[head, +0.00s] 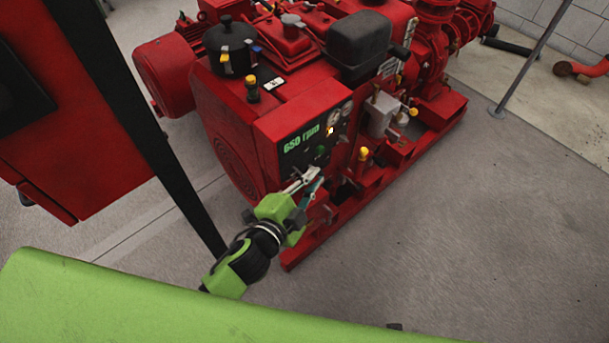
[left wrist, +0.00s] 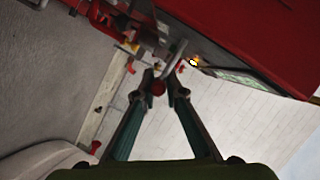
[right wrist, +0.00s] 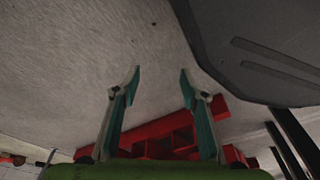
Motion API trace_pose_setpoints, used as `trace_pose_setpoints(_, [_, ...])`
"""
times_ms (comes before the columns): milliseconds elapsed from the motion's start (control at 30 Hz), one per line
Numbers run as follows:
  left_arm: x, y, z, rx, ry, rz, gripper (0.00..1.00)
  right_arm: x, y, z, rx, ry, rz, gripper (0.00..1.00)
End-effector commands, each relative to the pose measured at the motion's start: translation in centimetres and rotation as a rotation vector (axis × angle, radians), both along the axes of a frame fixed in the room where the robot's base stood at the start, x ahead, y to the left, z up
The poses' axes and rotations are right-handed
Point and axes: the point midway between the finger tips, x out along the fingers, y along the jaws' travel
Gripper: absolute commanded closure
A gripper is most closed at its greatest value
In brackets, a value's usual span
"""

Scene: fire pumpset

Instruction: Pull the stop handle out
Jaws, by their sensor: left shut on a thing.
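The red pump set (head: 285,105) stands in the head view, with its dark panel (head: 300,148) reading "650 rpm". My left gripper (head: 310,181) is at the panel's lower front edge. In the left wrist view, my left gripper (left wrist: 161,84) is closed around a small round red knob (left wrist: 158,89), which looks like the stop handle. The fingers hide part of the handle in the head view. My right gripper (right wrist: 160,75) shows in the right wrist view with its fingers apart and nothing between them.
A red cabinet (head: 60,120) with a black post (head: 140,120) stands left of the pump set. A yellow-topped fitting (head: 364,153) is just right of the left gripper. The grey floor (head: 480,230) at right is clear. A thin grey pole (head: 530,58) stands farther back.

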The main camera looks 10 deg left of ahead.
Motion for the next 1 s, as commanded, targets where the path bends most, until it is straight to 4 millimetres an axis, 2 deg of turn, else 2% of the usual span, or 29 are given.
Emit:
trace_pose_setpoints(100, [-0.1, 0.2, -0.4, 0.000, 0.009, 0.005, 1.00, -0.1, -1.3, -0.1, -0.017, 0.002, 0.001, 0.60])
trace_pose_setpoints(133, [-0.1, 0.2, -0.4, 0.000, 0.009, 0.005, 0.84, -0.1, -1.6, -0.1, -0.021, 0.003, 0.000, 0.60])
trace_pose_setpoints(167, [-0.1, 0.2, -0.4, 0.000, 0.009, 0.005, 0.81, -0.1, -1.9, -0.2, -0.025, 0.003, -0.001, 0.60])
trace_pose_setpoints(367, [0.0, 0.2, -0.2, 0.001, 0.004, 0.003, 0.81, -0.5, -2.3, -0.2, -0.030, 0.008, -0.004, 0.60])
trace_pose_setpoints(567, [-0.4, 0.3, -0.1, 0.001, 0.004, 0.003, 0.81, -1.1, -1.3, -0.3, -0.017, 0.015, 0.000, 0.60])
trace_pose_setpoints(667, [-1.4, 0.7, 0.1, 0.001, 0.005, 0.003, 0.81, -0.9, -1.3, -0.3, -0.018, 0.013, 0.000, 0.60])
trace_pose_setpoints(1000, [-7.3, 2.6, 1.4, 0.000, 0.008, 0.004, 0.81, -0.7, -1.4, -0.2, -0.018, 0.010, 0.000, 0.60])
